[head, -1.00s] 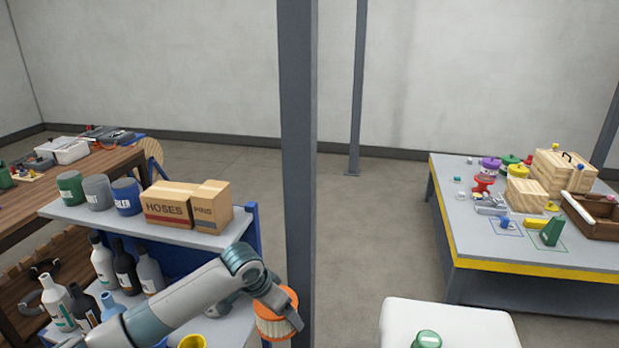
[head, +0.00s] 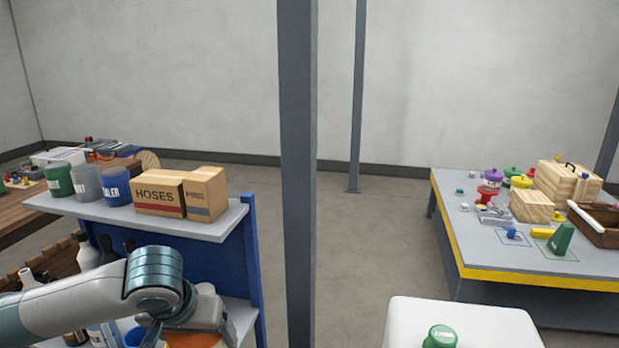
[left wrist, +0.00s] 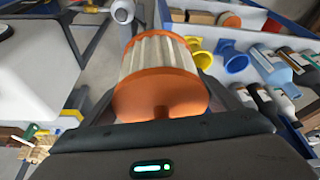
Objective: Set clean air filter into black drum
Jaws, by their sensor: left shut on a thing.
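The air filter, with orange end caps and pale pleats, is held in my left gripper. In the left wrist view the filter (left wrist: 160,85) fills the space between the two dark fingers, its orange cap facing the camera. In the head view only an orange part of the filter (head: 192,339) shows at the bottom edge, under my left gripper (head: 185,325). The filter is beside the blue shelf unit and in front of its lower shelf. I see no black drum in these frames. My right gripper is not in view.
The blue shelf unit (head: 252,265) carries cans and cardboard boxes (head: 160,192) on top and bottles below. Yellow and blue funnel-like pieces (left wrist: 230,58) lie near the filter. A grey post (head: 297,150) stands right of the shelf. A white block (head: 400,325) is front right.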

